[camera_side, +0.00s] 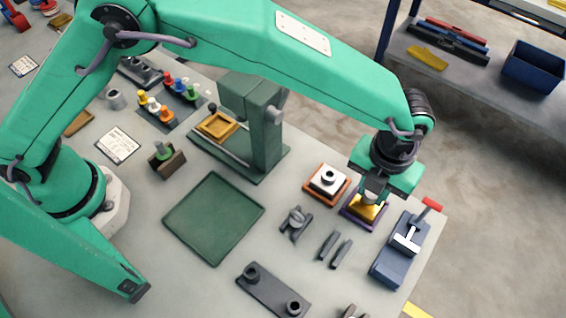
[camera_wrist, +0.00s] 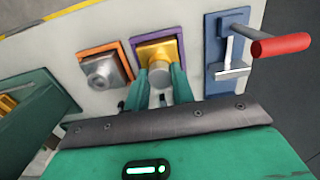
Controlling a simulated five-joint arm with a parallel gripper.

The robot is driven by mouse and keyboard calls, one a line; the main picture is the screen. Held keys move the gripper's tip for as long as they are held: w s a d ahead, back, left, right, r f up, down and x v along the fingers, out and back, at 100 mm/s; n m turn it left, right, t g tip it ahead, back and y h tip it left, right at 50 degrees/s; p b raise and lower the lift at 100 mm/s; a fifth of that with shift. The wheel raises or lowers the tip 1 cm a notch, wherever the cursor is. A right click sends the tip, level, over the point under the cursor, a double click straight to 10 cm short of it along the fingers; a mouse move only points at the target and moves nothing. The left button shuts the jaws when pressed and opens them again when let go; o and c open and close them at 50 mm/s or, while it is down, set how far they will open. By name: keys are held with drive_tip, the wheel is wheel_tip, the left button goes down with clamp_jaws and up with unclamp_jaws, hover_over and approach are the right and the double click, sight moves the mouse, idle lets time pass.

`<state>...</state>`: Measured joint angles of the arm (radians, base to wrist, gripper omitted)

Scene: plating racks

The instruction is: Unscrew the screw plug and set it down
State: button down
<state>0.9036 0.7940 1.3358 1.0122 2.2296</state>
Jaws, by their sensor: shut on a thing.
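The screw plug is a short grey cylinder (camera_wrist: 158,84). It shows between my fingers in the wrist view, and its light end shows under my gripper in the side view (camera_side: 371,197). My gripper (camera_side: 373,191) is shut on the plug, pointing down over a yellow block (camera_side: 361,212) on a purple base. The yellow block also shows in the wrist view (camera_wrist: 158,50), right behind the plug. The plug stands at the block's top; I cannot tell whether it is still threaded in. The fingers hide part of it.
A white block on an orange base (camera_side: 327,182) stands just left. A blue clamp with a red handle (camera_side: 392,262) stands close on the right. A green tray (camera_side: 213,218) lies empty at left. Small dark fittings (camera_side: 296,222) sit in front.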

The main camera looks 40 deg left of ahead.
drive_tip(key=n, duration=0.5)
drive_tip(key=shift+n, duration=1.8)
drive_tip(key=shift+n, duration=0.7)
drive_tip(key=n, duration=0.5)
drive_tip(key=shift+n, duration=1.4)
